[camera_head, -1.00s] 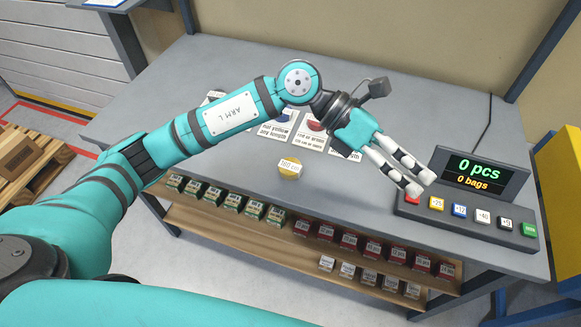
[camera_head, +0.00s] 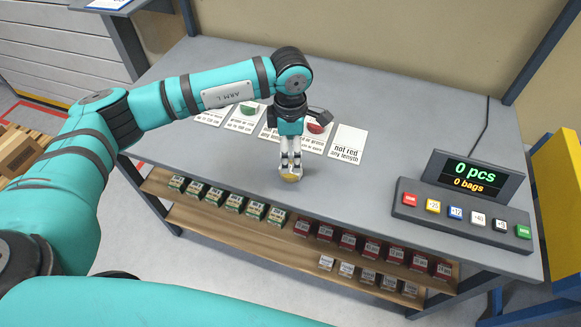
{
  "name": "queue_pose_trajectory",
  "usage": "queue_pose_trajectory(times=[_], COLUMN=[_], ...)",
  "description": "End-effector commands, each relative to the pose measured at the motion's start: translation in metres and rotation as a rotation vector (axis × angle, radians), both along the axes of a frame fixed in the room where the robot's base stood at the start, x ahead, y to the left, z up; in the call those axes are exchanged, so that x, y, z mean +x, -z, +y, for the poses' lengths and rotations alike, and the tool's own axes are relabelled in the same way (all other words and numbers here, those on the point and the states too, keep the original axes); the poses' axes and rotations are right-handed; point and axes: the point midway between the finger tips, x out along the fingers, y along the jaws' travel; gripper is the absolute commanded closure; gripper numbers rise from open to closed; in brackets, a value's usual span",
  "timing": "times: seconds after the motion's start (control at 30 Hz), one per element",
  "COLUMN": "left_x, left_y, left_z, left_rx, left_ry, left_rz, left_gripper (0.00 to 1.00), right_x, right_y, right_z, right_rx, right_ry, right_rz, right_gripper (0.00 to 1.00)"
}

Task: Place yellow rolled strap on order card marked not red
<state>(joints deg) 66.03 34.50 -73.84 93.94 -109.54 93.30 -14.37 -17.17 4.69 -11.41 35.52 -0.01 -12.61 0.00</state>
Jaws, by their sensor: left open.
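The yellow rolled strap (camera_head: 290,177) lies on the grey table near its front edge. My left gripper (camera_head: 290,170) points down right over the strap, open, with its fingers at it and hiding most of it. The order card marked "not red, any length" (camera_head: 347,144) lies flat and empty on the table to the right of the gripper. My right gripper is not in view.
Other order cards lie in a row behind my left arm, one with a green roll (camera_head: 249,112) and one with a red roll (camera_head: 318,127). A counter console (camera_head: 463,215) with coloured buttons stands at the right. Small boxes fill the shelves below.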

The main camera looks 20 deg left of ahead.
Motion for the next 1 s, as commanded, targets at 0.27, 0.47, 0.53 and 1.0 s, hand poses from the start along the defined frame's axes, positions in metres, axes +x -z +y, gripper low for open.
queue_pose_trajectory(times=[0.27,0.47,0.53,1.0], left_x=[0.0,-0.001,0.0,0.001], left_y=[0.023,0.05,0.06,0.072], left_z=[0.0,0.0,0.0,0.0], left_rx=[0.0,-0.001,-0.001,-0.002], left_ry=[0.0,0.0,0.0,0.001], left_rz=[0.001,0.005,0.003,-0.001], left_gripper=[0.2,0.2,0.2,0.36], right_x=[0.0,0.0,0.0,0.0], right_y=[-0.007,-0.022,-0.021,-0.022], right_z=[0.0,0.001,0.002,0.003], right_rx=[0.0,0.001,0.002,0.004], right_ry=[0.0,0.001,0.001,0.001], right_rz=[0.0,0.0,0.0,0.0], right_gripper=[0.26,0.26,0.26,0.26])
